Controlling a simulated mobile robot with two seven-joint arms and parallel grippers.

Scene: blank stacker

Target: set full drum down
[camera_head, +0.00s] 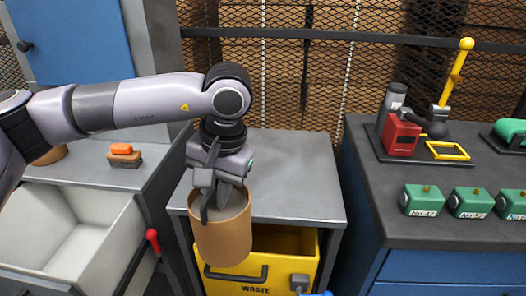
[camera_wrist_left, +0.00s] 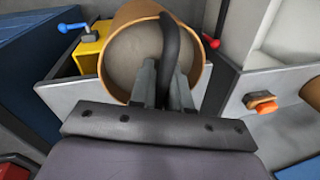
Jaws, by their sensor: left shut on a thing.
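A brown cylindrical drum (camera_head: 222,238) with grey contents hangs upright from my left gripper (camera_head: 212,205) in the head view. It is in front of a grey table top (camera_head: 300,180) and above the yellow bin's left part. In the left wrist view the fingers of my left gripper (camera_wrist_left: 165,95) are shut on the drum's dark curved handle (camera_wrist_left: 169,45), over the drum's open top. The drum's rim (camera_wrist_left: 113,52) and grey contents show there too. The drum's underside is hidden. My right gripper is in neither view.
A yellow bin marked WASTE (camera_head: 290,245) stands under the table. Green blocks (camera_head: 422,200) and a yellow-levered press (camera_head: 455,75) occupy the right bench.

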